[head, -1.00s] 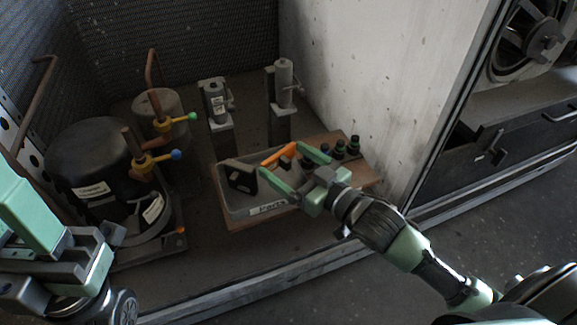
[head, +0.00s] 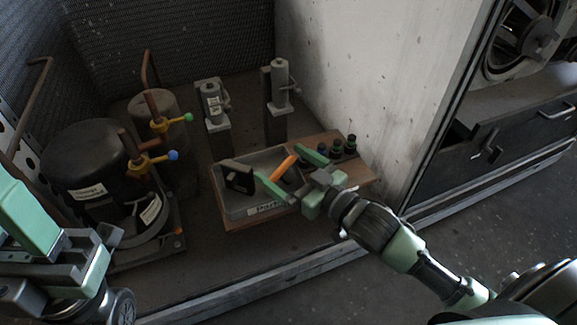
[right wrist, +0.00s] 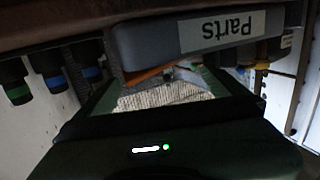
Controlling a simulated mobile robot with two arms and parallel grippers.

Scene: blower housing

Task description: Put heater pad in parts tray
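The heater pad, which I take to be the orange strip (head: 283,168), sits tilted inside the grey parts tray (head: 235,213), in its right part. It also shows as an orange edge in the right wrist view (right wrist: 148,76), beside the tray wall labelled "Parts" (right wrist: 190,38). My right gripper (head: 276,161) is over the tray with its fingers wide apart, one on each side of the pad. The pad looks loose between them; any light contact is hard to tell. My left gripper (head: 75,262) is at the lower left, far from the tray; its fingers are unclear.
A black block (head: 238,177) stands in the tray's left part. The tray is on a wooden board (head: 357,176) with several dark capped fittings (head: 337,149) at right. Grey valve posts (head: 277,100) stand behind. A black compressor (head: 85,165) with coloured valve handles is at left.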

